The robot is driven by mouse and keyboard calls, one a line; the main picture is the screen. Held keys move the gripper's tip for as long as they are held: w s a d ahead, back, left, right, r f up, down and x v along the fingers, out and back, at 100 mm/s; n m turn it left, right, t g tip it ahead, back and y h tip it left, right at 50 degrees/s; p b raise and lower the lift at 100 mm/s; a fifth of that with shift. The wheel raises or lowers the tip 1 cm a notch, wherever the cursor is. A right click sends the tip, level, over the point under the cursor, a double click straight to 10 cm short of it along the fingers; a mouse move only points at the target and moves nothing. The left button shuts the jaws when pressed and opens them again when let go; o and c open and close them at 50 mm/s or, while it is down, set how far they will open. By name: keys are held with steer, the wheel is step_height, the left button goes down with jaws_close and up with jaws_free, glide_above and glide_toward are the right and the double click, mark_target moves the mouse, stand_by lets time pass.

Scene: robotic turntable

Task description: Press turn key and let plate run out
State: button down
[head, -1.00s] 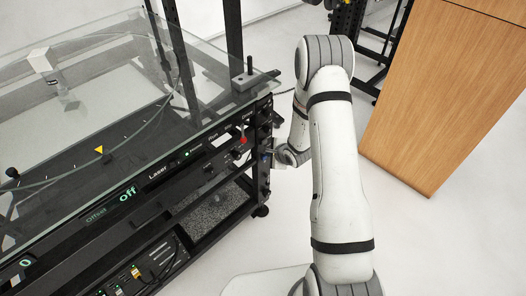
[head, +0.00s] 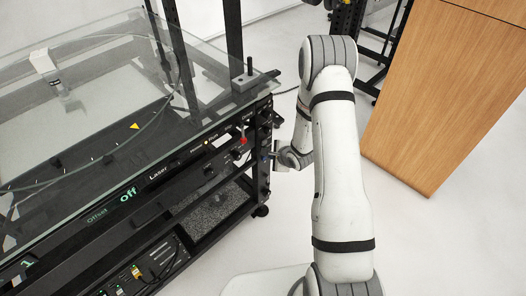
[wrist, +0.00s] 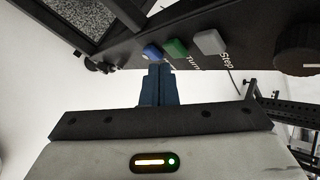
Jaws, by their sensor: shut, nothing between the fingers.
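In the wrist view a row of keys sits on the black panel: a blue key (wrist: 152,52), a green key (wrist: 177,48) by a partly hidden label that seems to read "Turn", and a grey key (wrist: 208,42) labelled "Step". My gripper (wrist: 160,68) is shut and empty, its dark fingertips just below the blue and green keys; I cannot tell whether they touch. In the head view my gripper (head: 274,156) is small at the panel's right end, and the keys are hard to make out. A yellow marker (head: 135,126) shows under the glass of the turntable rig.
The black front panel reads "off" (head: 128,195), with a lit digit "1" (head: 27,264) at lower left. A red-tipped part (head: 243,140) stands out near my gripper. A black knob (wrist: 299,50) is right of the keys. A wooden cabinet (head: 440,90) stands right; the floor between is clear.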

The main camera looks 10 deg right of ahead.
steer(key=shift+s, duration=0.1)
steer(key=s+d, duration=0.1)
steer(key=s, duration=0.1)
steer(key=s+d, duration=0.2)
steer(key=shift+p, duration=0.35)
steer(key=shift+w, duration=0.1)
stand_by(5.5)
steer(key=s+d+r+n+g+h+p, duration=0.1)
steer(key=s+d+r+n+h+p, duration=0.2)
steer(key=r, duration=0.9)
steer(key=s+r+n+g+h+p, duration=0.15)
steer(key=r+n, duration=0.35)
steer(key=r, duration=0.8)
steer(key=s+a+r+n+g+p, duration=0.1)
steer(key=s+r+n, duration=0.4)
steer(key=s+r, duration=0.5)
steer(key=s+a+r+n+g+p, duration=0.2)
steer(key=s+a+r+n+p, duration=0.1)
steer(key=s+r, duration=0.7)
steer(key=s+n+y+p, duration=0.1)
steer(key=s+n, duration=0.1)
steer(key=shift+a+r+n+p, duration=0.2)
steer(key=shift+a+n+p, duration=0.2)
